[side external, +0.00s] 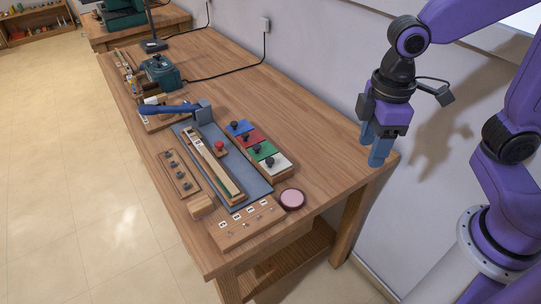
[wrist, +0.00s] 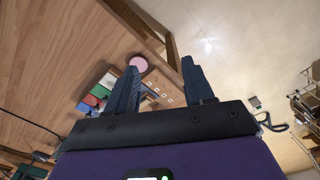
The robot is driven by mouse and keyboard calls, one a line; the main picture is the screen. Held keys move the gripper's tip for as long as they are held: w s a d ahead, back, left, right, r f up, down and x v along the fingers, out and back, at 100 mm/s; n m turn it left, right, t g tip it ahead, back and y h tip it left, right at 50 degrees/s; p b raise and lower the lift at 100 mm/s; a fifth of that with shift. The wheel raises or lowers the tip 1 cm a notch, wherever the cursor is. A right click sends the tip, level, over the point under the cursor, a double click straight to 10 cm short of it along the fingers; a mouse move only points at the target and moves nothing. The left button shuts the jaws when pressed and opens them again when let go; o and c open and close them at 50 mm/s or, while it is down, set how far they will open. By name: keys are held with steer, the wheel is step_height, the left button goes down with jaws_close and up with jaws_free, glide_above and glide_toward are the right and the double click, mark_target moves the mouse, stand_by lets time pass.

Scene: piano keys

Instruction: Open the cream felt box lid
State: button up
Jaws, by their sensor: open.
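The felt box (side external: 263,153) is a wooden box with a row of coloured lids: blue, red, green and cream. The cream lid (side external: 277,162) is at the near end, lies flat and has a dark knob on top. In the wrist view the cream lid (wrist: 108,80) shows small, left of my fingers, beside the green lid (wrist: 100,91). My gripper (side external: 373,150) is open and empty, pointing down at the right edge of the table, well to the right of and above the box. Its two fingers (wrist: 160,66) stand apart in the wrist view.
A round pink-topped tin (side external: 292,199) stands near the cream lid. A blue mat (side external: 264,188) with a wooden key piece and red knob lies left of the box. A labelled board (side external: 245,222) is in front. The table (side external: 320,140) between box and gripper is clear.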

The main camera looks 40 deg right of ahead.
steer(key=w+a+m, duration=0.1)
steer(key=w+a, duration=0.4)
steer(key=w, duration=0.9)
steer(key=m, duration=0.2)
glide_above(270, 160)
step_height(270, 160, down, 4)
steer(key=r, duration=0.1)
step_height(270, 160, down, 18)
steer(key=shift+w+r, duration=0.1)
steer(key=shift+r, duration=0.1)
